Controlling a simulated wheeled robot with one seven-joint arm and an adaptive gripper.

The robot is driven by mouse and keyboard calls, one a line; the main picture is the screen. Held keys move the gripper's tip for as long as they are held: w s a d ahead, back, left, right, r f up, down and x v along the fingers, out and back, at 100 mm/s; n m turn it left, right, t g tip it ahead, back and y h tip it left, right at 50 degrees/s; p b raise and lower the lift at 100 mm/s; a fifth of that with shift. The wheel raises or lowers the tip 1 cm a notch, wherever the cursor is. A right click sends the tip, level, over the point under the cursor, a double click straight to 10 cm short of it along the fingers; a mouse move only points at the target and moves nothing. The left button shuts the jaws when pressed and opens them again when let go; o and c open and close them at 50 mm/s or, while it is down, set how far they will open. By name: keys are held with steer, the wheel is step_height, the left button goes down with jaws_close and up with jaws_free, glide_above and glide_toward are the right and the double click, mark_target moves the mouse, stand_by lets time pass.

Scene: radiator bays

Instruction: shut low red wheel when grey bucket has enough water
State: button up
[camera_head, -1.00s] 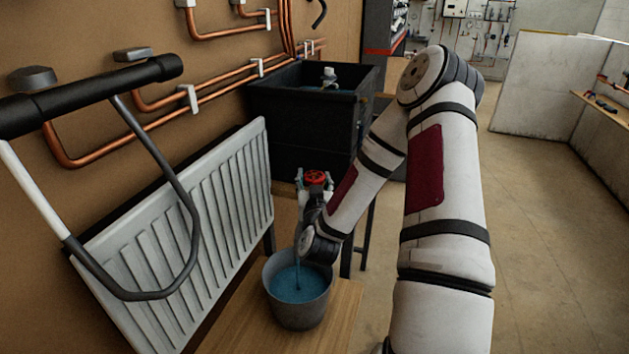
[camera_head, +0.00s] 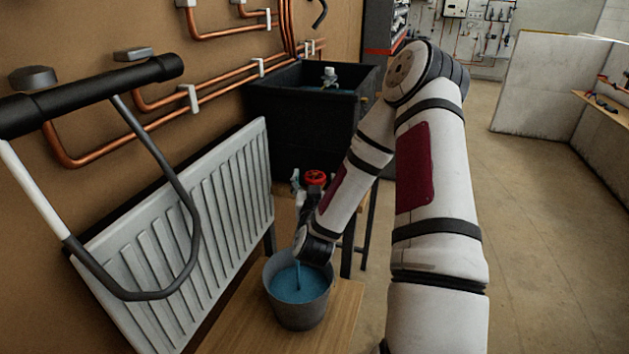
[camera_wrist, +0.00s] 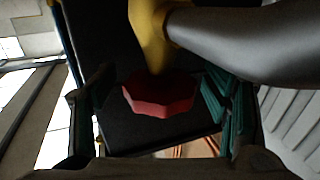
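The low red wheel (camera_head: 316,178) sits in front of the dark tank, above and behind the bucket. In the wrist view the red wheel (camera_wrist: 160,95) lies between my fingers, in front of a brass-coloured valve body. My gripper (camera_wrist: 160,108) is open around it: a gap shows on the left, while the right pads are close to its edge and contact is unclear. In the head view my gripper (camera_head: 308,190) is partly hidden by its own wrist. The grey bucket (camera_head: 298,316) stands upright, with blue water (camera_head: 305,286) fairly high inside and a stream falling in.
The bucket stands on a wooden bench (camera_head: 342,318). A white radiator (camera_head: 190,235) leans left of it. The dark tank (camera_head: 312,125) stands behind the wheel. Copper pipes (camera_head: 215,90) run along the wall. A grey curved pipe (camera_wrist: 255,45) passes close to the valve.

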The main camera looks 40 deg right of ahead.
mark_target(314, 175)
steer(key=shift+r, duration=0.15)
steer(key=shift+r, duration=4.85)
